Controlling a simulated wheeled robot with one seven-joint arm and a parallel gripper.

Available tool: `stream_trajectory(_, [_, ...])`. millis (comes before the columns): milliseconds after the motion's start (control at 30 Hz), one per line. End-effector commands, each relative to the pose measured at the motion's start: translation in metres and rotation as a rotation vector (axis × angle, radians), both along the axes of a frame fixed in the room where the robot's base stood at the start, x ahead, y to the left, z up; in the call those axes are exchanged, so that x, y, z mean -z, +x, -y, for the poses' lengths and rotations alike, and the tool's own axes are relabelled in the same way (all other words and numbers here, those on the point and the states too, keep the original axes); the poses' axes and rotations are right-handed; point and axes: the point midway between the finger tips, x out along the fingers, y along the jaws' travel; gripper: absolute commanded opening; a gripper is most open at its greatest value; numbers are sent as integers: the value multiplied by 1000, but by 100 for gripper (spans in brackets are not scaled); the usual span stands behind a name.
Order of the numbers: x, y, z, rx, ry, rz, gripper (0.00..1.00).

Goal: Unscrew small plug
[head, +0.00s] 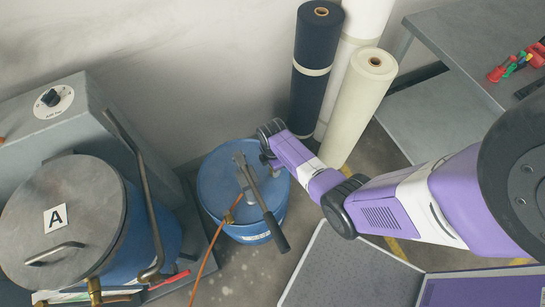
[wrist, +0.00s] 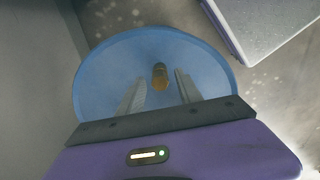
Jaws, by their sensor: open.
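A blue drum (head: 215,182) stands on the floor in the middle of the head view. In the wrist view its round blue top (wrist: 105,75) lies below my gripper. A small brass-coloured plug (wrist: 160,76) sticks up from that top. My gripper (wrist: 159,77) is open, with one finger on each side of the plug in the picture. I cannot tell whether the fingers touch it or how far above it they are. In the head view my gripper (head: 266,158) is at the drum's upper right edge; the plug cannot be made out there.
A lidded vessel marked A (head: 75,200) stands left. Dark and cream rolls (head: 355,105) stand behind. A grey bench (head: 470,40) is at right, a grey panel (head: 350,270) in front.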

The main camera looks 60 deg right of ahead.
Motion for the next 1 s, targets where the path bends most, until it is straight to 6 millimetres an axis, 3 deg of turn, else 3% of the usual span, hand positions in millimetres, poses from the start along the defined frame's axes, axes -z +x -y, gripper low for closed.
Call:
stream_trajectory(267, [0, 0, 0, 153, 0, 0, 42])
stream_trajectory(600, [0, 0, 0, 550, 0, 0, 42])
stream_trajectory(900, [0, 0, 0, 595, 0, 0, 42])
stream_trajectory(1000, [0, 0, 0, 594, 0, 0, 22])
